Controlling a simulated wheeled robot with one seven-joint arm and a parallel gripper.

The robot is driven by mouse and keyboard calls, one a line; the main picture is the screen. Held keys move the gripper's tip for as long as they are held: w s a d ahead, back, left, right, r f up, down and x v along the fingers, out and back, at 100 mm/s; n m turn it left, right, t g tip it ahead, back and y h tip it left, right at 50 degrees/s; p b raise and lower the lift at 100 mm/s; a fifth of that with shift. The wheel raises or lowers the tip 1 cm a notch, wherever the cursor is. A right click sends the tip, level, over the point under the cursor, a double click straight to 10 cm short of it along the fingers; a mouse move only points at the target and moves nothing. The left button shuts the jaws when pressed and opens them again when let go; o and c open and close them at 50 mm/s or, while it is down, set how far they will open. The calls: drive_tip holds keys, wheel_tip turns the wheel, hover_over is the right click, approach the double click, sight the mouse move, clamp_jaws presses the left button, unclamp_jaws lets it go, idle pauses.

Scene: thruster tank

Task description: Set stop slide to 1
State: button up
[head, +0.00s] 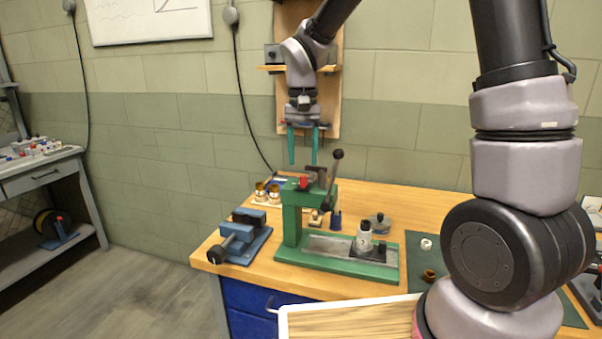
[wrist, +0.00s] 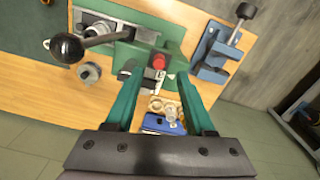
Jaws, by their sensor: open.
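The green press (head: 292,215) stands on the wooden bench with a grey bed along its base (head: 330,245). A red knob (head: 304,183) sits on top of its head, and a lever with a black ball end (head: 337,155) rises beside it. The red knob (wrist: 158,61) and ball end (wrist: 67,46) also show in the wrist view. I cannot tell for certain which part is the stop slide, and its setting is not readable. My gripper (head: 302,147) is open and empty above the press, its teal fingers pointing down and apart from everything; the red knob shows between the fingers in the wrist view (wrist: 158,88).
A blue vise (head: 238,238) is left of the press. A white-and-dark piece (head: 364,240) stands on the press bed. A dark green mat (head: 415,262) lies to the right. A wooden board hangs on the wall behind my gripper.

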sight(303, 176)
wheel_tip(303, 176, down, 5)
drive_tip(key=shift+r, duration=0.1)
drive_tip(key=shift+d, duration=0.1)
clamp_jaws()
idle(1.5)
